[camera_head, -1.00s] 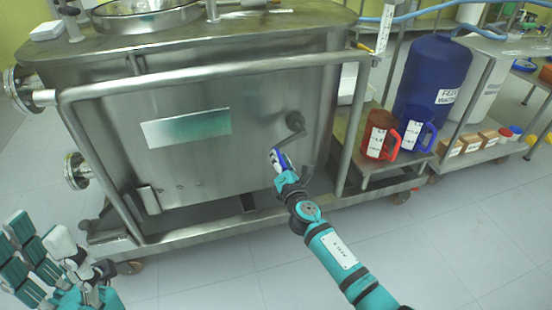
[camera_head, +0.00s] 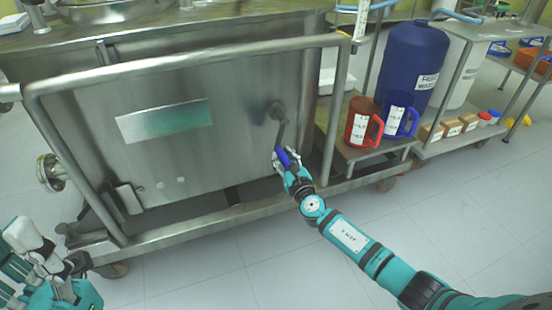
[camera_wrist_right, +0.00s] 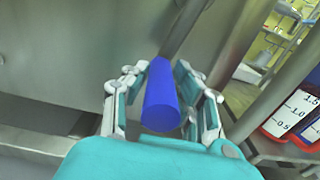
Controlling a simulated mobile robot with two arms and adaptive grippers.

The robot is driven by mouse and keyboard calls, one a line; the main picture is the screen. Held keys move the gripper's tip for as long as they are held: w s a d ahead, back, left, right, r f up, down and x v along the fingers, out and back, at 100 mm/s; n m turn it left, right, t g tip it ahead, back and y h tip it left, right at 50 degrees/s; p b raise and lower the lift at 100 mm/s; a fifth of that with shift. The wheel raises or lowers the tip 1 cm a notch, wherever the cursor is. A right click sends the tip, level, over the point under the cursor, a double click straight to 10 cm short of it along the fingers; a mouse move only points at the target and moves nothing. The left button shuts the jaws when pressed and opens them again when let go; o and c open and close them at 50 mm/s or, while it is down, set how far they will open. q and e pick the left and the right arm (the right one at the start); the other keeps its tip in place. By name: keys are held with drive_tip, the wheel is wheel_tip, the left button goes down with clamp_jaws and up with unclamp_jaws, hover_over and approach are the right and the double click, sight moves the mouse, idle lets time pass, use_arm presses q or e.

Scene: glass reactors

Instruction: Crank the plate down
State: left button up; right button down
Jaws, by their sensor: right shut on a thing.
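The crank (camera_head: 281,127) is a grey arm on a round hub on the front of a steel tank (camera_head: 85,110). Its arm hangs nearly straight down and ends in a blue handle (camera_head: 284,157). My right gripper (camera_head: 287,163) is shut on the blue handle. In the right wrist view the handle (camera_wrist_right: 161,98) lies between the two fingers, with the crank arm behind it. My left gripper (camera_head: 45,265) is at the lower left, away from the tank, its fingers spread. No plate that moves can be made out.
A steel rail (camera_head: 190,61) runs across the tank front above the crank, with a post right of it. A cart at the right holds a red jug (camera_head: 361,128), a blue jug (camera_head: 399,117) and a blue drum (camera_head: 414,65). The floor in front is clear.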

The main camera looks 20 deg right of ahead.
drive_tip(key=shift+s+d+f+n, duration=0.1)
drive_tip(key=shift+d+f+n, duration=0.1)
drive_tip(key=shift+d+n, duration=0.3)
drive_tip(key=shift+d+f+n, duration=0.2)
drive_tip(key=shift+d+n, duration=0.2)
drive_tip(key=shift+n, duration=0.1)
drive_tip(key=c, duration=1.1)
unclamp_jaws()
drive_tip(key=shift+d, duration=0.15)
drive_tip(key=shift+r, duration=0.1)
drive_tip(key=s, duration=1.2)
drive_tip(key=shift+d, duration=0.2)
